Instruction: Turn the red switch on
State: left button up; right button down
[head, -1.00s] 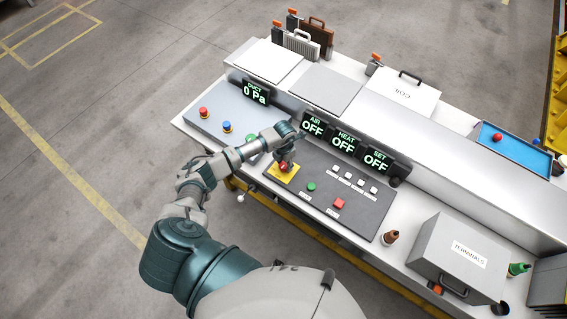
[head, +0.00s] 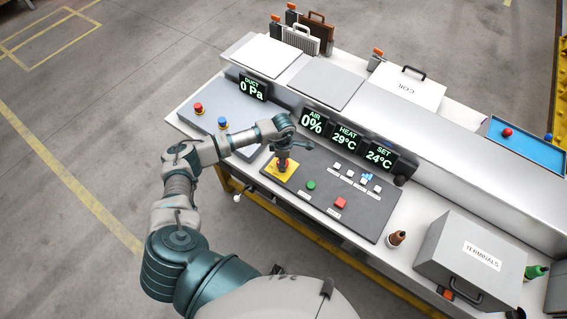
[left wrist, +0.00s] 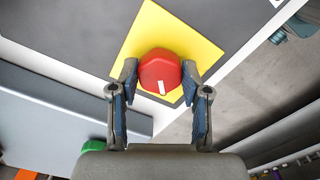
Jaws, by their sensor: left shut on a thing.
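The red switch (left wrist: 160,71) is a round red knob with a white mark on a yellow square plate (left wrist: 150,28). In the head view the yellow plate (head: 270,171) sits at the left end of the dark control panel (head: 330,192). My left gripper (left wrist: 158,78) is shut on the red switch, with one finger on each side of it. In the head view my left gripper (head: 282,164) comes down on the switch from above and mostly hides it. The displays (head: 344,139) above the panel are lit and read AIR 0%, HEAT 29°C and SET 24°C. My right gripper is not in view.
The panel also has a green button (head: 311,185), a red square button (head: 340,203) and several white buttons (head: 350,174), with a blue light near them. A grey terminals box (head: 470,262) stands at the right.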

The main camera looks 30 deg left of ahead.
pick_arm(q)
jog(key=shift+m+b, duration=0.65)
jog(key=shift+m, duration=0.35)
jog(key=o, duration=1.1)
jog(key=shift+a, duration=0.1)
jog(key=shift+o, duration=0.2)
notch_tip(320, 180, up, 12)
jog(key=shift+w+f, duration=0.1)
jog(key=shift+f, duration=0.05)
